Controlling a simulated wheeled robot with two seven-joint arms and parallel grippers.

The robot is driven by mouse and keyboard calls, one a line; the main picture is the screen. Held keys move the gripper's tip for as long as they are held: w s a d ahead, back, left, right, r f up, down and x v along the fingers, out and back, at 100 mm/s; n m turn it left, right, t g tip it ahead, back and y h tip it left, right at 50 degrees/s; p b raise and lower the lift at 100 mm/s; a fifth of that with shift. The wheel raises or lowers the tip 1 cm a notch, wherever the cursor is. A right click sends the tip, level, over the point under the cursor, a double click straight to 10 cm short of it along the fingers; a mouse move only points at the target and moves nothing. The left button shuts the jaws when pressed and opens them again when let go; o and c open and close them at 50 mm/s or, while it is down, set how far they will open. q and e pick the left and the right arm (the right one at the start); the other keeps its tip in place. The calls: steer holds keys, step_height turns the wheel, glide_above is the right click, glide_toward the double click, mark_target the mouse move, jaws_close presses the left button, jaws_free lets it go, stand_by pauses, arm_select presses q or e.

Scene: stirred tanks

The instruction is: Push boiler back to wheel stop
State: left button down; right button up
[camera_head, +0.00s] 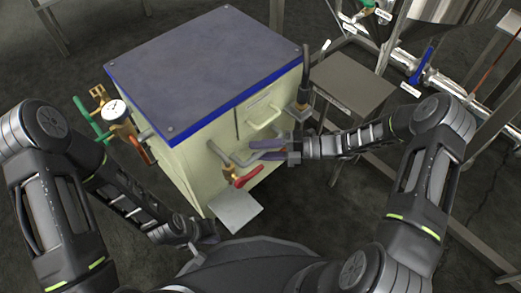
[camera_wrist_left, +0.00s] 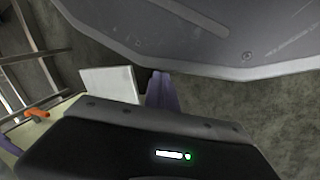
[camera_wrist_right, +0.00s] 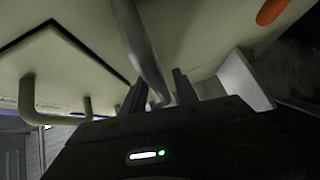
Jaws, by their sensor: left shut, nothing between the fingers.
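The boiler (camera_head: 190,65), a cream box with a blue-edged grey top, stands in front of me. A gauge, valves, a square hatch handle (camera_head: 264,117) and a bent pipe handle (camera_head: 222,153) show on its sides. My right gripper (camera_head: 268,150) is at its front face, fingers apart; in the right wrist view, a grey bar (camera_wrist_right: 145,50) runs between the fingers (camera_wrist_right: 160,90). Contact is unclear. My left gripper (camera_head: 208,232) is low by the boiler's near corner, shut and empty; its fingers (camera_wrist_left: 163,92) show together. I cannot make out a wheel stop.
A pale plate (camera_head: 235,212) juts out low at the boiler's front. A red-handled valve (camera_head: 248,176) sits below my right gripper. A grey table (camera_head: 348,82), pipes and a tank frame stand to the right. Dark floor is clear behind and left of the boiler.

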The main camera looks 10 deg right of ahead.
steer(key=p+v, duration=0.1)
steer(key=v, duration=0.7)
steer(key=shift+p, duration=0.3)
steer(key=shift+f, duration=0.1)
steer(key=shift+a, duration=0.1)
